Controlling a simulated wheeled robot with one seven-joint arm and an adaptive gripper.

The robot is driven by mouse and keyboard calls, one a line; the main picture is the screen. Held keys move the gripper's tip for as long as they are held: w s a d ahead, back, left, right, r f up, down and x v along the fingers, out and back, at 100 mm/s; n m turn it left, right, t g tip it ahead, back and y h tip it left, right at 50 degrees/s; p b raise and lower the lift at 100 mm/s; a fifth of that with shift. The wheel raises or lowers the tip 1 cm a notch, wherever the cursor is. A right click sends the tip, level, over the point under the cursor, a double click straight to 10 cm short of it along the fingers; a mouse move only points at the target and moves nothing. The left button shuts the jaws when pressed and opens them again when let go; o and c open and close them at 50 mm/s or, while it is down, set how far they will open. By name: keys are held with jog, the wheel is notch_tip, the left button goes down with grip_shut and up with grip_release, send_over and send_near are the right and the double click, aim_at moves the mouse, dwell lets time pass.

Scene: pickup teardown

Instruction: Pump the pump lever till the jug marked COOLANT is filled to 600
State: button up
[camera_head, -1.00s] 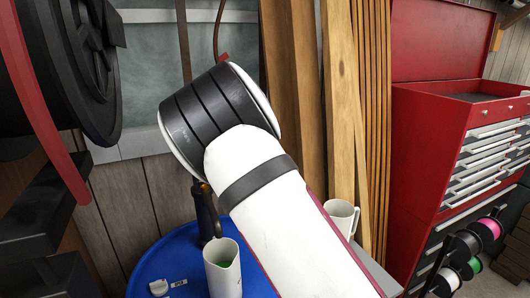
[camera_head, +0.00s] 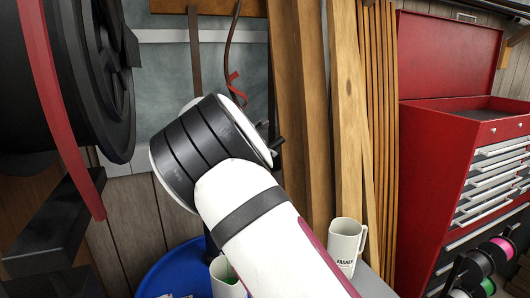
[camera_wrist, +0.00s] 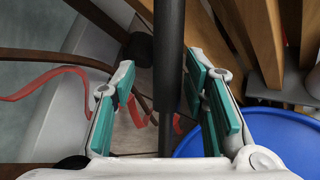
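A white jug (camera_head: 227,278) with green liquid inside is at the bottom of the head view, partly cut off and partly behind my arm. No COOLANT mark or scale can be read on it. In the wrist view a dark upright rod (camera_wrist: 168,60), which looks like the pump lever, stands between the teal finger pads of my gripper (camera_wrist: 160,105). The fingers are apart, with a clear gap on the left of the rod; the right pad is nearer to it. Contact cannot be told. My arm hides most of the pump in the head view.
A blue drum top (camera_head: 175,272) is below my arm. A white mug-like jug (camera_head: 346,243) with dark lettering stands to the right. Wooden planks (camera_head: 350,120) lean behind it. A red tool chest (camera_head: 440,150) is at right, and a large black reel (camera_head: 75,75) at left.

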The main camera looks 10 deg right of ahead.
jog(key=shift+d+f, duration=0.1)
jog(key=shift+f, duration=0.05)
jog(key=v, duration=1.2)
